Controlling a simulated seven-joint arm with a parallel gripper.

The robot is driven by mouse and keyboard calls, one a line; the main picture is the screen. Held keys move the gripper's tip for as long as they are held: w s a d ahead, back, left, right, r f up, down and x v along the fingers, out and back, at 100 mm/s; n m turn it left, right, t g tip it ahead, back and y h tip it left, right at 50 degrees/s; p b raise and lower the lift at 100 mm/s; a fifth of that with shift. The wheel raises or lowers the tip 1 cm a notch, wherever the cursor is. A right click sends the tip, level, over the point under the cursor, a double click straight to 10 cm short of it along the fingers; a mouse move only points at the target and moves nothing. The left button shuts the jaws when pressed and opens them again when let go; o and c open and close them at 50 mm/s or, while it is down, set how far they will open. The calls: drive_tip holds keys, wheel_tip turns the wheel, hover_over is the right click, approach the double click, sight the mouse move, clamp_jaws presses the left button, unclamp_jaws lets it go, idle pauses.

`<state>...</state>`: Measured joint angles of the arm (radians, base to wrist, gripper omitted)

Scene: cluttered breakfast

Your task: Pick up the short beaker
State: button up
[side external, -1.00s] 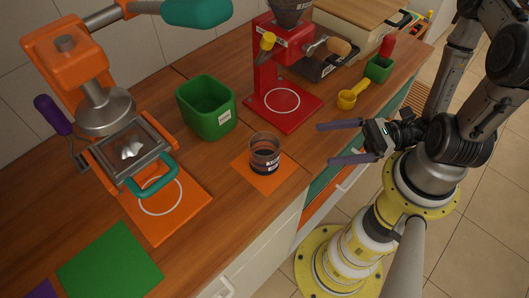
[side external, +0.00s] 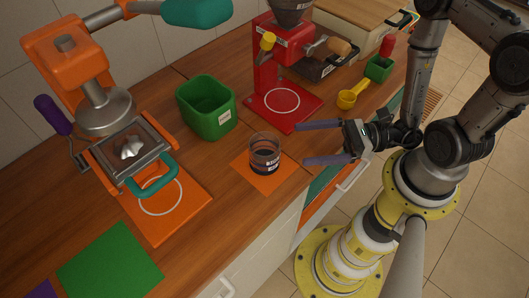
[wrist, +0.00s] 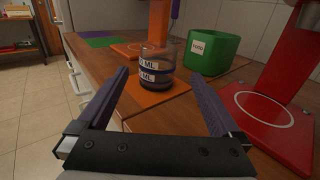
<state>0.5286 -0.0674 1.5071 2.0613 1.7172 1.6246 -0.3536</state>
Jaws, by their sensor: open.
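The gripper also shows in the wrist view (wrist: 166,77).
A green bin (side external: 207,108) stands behind the beaker. A red machine (side external: 283,99) is at the back right, with a yellow scoop (side external: 353,95) beside it. An orange press (side external: 130,150) stands to the left. A green square (side external: 110,264) lies at the front left.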

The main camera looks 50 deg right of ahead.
sight(272, 148)
drive_tip(key=shift+x, duration=1.75)
drive_tip(key=shift+a, duration=0.1)
drive_tip(key=shift+x, duration=2.5)
drive_tip(key=shift+f, duration=0.1)
drive_tip(key=c, duration=1.3)
drive_tip(key=shift+o, duration=0.2)
wheel_tip(272, 148, up, 10)
